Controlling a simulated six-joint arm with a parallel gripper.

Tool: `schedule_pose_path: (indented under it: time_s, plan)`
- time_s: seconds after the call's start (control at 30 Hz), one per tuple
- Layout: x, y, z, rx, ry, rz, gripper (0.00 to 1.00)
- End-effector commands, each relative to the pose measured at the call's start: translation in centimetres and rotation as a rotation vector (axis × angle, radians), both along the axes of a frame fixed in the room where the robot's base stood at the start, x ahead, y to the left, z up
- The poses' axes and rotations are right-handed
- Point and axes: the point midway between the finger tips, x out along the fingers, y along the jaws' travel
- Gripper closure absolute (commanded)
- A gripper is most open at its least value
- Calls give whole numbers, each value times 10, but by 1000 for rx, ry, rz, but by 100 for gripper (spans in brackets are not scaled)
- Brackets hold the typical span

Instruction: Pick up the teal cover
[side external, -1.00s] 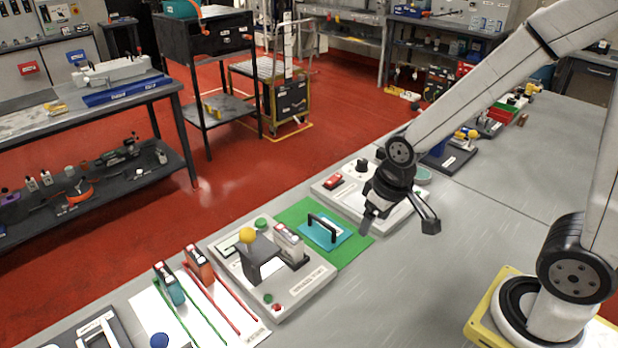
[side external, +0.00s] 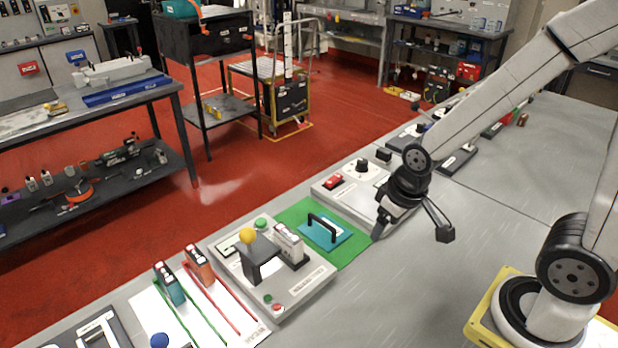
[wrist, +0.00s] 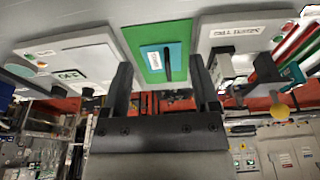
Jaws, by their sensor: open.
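The teal cover (side external: 334,238) is a flat plate with a black bar handle and a white label. It lies on a green mat (side external: 350,251) on the bench. My gripper (side external: 412,233) is open and empty, to the right of the cover and apart from it in the side view. In the wrist view the teal cover (wrist: 175,50) and its handle show beyond and between the two spread fingers of my gripper (wrist: 160,66).
A grey panel with a red switch and black knob (side external: 361,164) stands behind the mat. A tester station with a yellow ball knob (side external: 248,236) stands to its left. The bench at front right is clear, up to my base.

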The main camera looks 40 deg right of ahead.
Motion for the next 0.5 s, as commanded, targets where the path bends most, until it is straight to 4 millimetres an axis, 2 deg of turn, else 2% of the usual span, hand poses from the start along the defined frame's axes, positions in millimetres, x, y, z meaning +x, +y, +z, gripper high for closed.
schedule_pose_path:
  time_s: [0.03,0.07,0.5]
  plan:
    - [0,0,0,0,0,0,40]
    - [0,0,0,0,0,0,45]
    - [7,0,0,2,7,-1,45]
